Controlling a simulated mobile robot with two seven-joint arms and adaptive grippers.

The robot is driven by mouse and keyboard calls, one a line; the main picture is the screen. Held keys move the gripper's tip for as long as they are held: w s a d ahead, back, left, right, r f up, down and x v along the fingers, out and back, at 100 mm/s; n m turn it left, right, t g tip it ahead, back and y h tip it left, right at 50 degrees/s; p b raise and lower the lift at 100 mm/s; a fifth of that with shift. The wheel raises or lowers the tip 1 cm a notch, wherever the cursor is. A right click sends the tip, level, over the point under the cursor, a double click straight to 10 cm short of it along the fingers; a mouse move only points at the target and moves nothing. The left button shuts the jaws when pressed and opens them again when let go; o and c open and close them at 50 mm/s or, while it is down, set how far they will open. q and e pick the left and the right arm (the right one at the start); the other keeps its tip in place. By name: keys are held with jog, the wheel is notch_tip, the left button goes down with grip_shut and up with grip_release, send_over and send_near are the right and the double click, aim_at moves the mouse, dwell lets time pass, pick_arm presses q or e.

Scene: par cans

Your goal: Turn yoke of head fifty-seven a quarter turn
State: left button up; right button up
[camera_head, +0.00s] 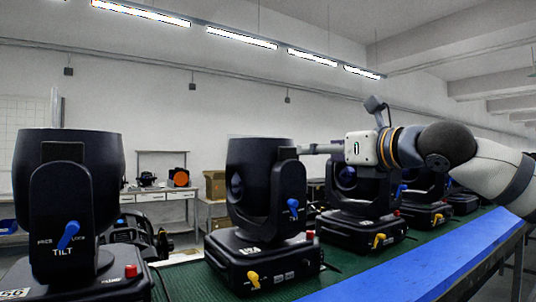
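Several black moving heads stand in a row on a green belt. The nearest head (68,175) at left has a plate that seems to read 56. The second head (262,185) stands upright on its base, with a plate (249,251) too small to read surely; by its place it may be fifty-seven. Its yoke (289,195) faces right and carries a blue lever (293,208). My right gripper (305,149) reaches in from the right, its tips at the upper end of that yoke. I cannot tell whether they touch or how far they are apart. My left gripper is out of view.
A third head (358,200) stands behind and below my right gripper, with more heads beyond. Yellow levers (253,279) stick out from the bases. A blue rail (420,262) edges the green belt (345,264). A bench (165,196) stands at the back wall.

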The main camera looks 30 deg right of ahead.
aim_at(291, 148)
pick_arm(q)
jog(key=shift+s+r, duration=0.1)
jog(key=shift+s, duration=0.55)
pick_arm(e)
jog(key=w, duration=1)
jog(key=shift+a+r, duration=0.3)
jog(key=shift+a, duration=0.1)
jog(key=shift+c, duration=0.3)
